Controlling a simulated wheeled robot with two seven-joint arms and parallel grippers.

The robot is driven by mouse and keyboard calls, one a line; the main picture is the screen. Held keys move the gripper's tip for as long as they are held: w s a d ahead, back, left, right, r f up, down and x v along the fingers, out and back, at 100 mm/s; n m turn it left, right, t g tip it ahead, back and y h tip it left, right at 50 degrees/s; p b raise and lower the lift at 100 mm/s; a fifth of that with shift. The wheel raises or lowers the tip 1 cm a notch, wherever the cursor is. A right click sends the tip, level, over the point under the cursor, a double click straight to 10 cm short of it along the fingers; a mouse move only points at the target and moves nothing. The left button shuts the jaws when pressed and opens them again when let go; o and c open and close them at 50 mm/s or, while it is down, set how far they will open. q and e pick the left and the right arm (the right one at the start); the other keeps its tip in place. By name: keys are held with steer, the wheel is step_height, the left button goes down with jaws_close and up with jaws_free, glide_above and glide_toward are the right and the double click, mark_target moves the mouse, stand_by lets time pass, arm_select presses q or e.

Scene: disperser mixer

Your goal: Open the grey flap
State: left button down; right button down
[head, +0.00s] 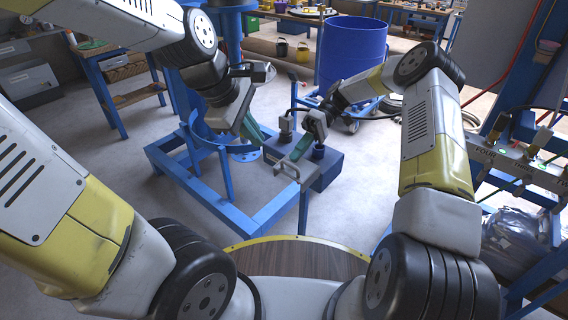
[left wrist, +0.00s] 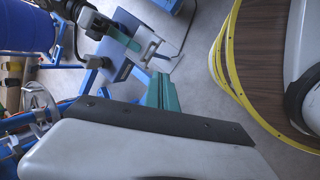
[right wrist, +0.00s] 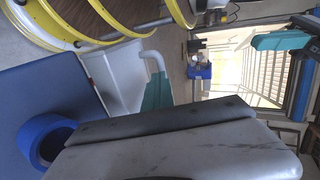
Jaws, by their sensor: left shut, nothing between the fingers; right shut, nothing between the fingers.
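The grey flap (head: 274,148) is on the blue-sided box at the middle of the head view, with a light bar handle (head: 286,170) at its near edge. It looks closed. In the right wrist view the flap (right wrist: 112,78) is a pale panel, with its handle (right wrist: 155,58) close by my fingertips. My right gripper (head: 296,158) is shut and empty over the box, right at the handle; I cannot tell if it touches. My left gripper (head: 259,140) is shut and empty, up and left of the flap. The handle (left wrist: 150,50) also shows in the left wrist view, apart from the left fingers (left wrist: 163,92).
A blue frame (head: 215,205) stands left of the box. Dark blue round parts (head: 318,151) sit on the box beside my right gripper. A large blue barrel (head: 350,52) is behind. A rack with valves (head: 520,155) is at right.

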mark_target(289, 163)
arm_select(q)
steer(key=w+d+f+n+g+y, duration=0.1)
steer(key=w+d+f+n, duration=0.15)
steer(key=f+n, duration=0.55)
steer(key=w+d+f+n+y, duration=0.1)
steer(key=w+f+n, duration=0.4)
steer(key=f, duration=0.5)
steer(key=shift+w+d+r+n, duration=0.2)
steer(key=shift+w+d+r, duration=0.2)
steer(key=shift+d+r, duration=0.15)
steer(key=shift+w+d+r+n, duration=0.2)
steer(key=shift+w+d+r, duration=0.15)
steer(key=shift+d+r, duration=0.2)
steer(key=shift+w+d+r, duration=0.35)
steer(key=shift+w+r, duration=0.15)
steer(key=shift+r, duration=0.05)
arm_select(e)
steer(key=shift+s, duration=0.1)
